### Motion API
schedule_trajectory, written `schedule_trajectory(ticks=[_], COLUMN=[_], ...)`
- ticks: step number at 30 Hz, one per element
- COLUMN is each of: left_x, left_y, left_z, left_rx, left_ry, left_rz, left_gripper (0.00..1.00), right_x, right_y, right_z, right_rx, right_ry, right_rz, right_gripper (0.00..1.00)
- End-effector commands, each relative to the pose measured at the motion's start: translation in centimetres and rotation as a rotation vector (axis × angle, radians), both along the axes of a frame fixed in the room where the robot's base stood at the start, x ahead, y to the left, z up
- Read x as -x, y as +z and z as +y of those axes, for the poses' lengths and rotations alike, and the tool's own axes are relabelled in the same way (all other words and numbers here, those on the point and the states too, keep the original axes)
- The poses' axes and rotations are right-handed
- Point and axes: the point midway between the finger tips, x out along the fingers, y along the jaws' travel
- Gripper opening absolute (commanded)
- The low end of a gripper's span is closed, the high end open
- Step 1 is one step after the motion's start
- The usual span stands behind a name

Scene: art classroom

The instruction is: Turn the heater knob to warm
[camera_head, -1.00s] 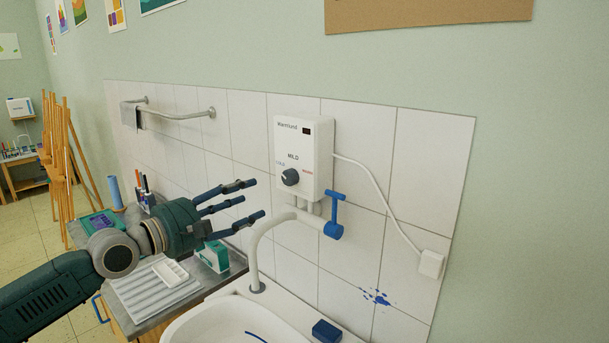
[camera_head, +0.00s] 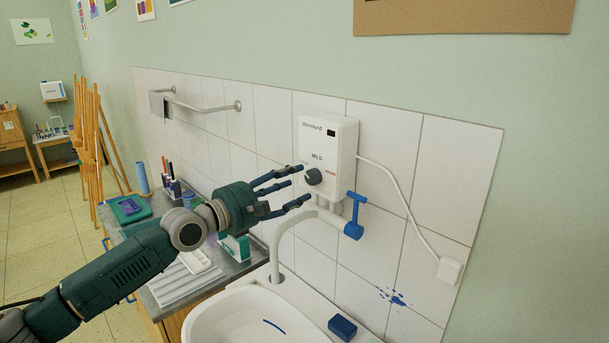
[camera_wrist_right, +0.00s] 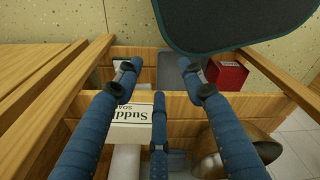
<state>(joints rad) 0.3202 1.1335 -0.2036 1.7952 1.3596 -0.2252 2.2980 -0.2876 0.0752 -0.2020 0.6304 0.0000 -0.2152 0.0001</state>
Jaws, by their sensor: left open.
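The white heater (camera_head: 328,140) hangs on the tiled wall above the sink, with "MILD" printed or shown on its front. Its round dark knob (camera_head: 313,177) sits low on the front, with a blue mark on its left and a red mark on its right. My left gripper (camera_head: 299,183) is open, its blue fingers spread just left of and around the knob in the picture; I cannot tell whether they touch it. My right gripper (camera_wrist_right: 158,82) shows in the right wrist view, fingers apart and empty, above a wooden compartment.
A blue-handled tap (camera_head: 354,215) and its curved spout (camera_head: 276,245) stand right below the heater, over the white sink (camera_head: 225,318). A cable (camera_head: 408,213) runs to a wall box. In the right wrist view, a soap box (camera_wrist_right: 130,132) and a red box (camera_wrist_right: 228,74) lie below.

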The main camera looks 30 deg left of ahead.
Motion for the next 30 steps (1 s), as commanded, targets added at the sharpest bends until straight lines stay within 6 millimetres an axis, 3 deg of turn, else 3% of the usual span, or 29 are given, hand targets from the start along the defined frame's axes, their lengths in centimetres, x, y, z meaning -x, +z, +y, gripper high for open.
schedule_trajectory(ticks=[9,20,27,30], left_x=[-3.3,-3.8,-3.7,-3.7], left_y=[0.2,0.0,0.0,0.0], left_z=[-1.3,-1.5,-1.5,-1.5], left_rx=[0.0,-0.002,-0.002,-0.002], left_ry=[-0.002,-0.002,-0.002,-0.002], left_rz=[-0.001,0.0,0.0,0.001], left_gripper=[0.51,0.51,0.07,0.06], right_x=[1.8,2.4,1.9,1.7], right_y=[1.2,1.2,1.2,1.3], right_z=[-0.8,-1.0,-0.9,-0.8], right_rx=[0.011,0.013,0.011,0.011], right_ry=[-0.002,-0.001,-0.001,-0.001], right_rz=[0.027,0.036,0.028,0.025], right_gripper=[0.4,0.4,0.4,0.4])
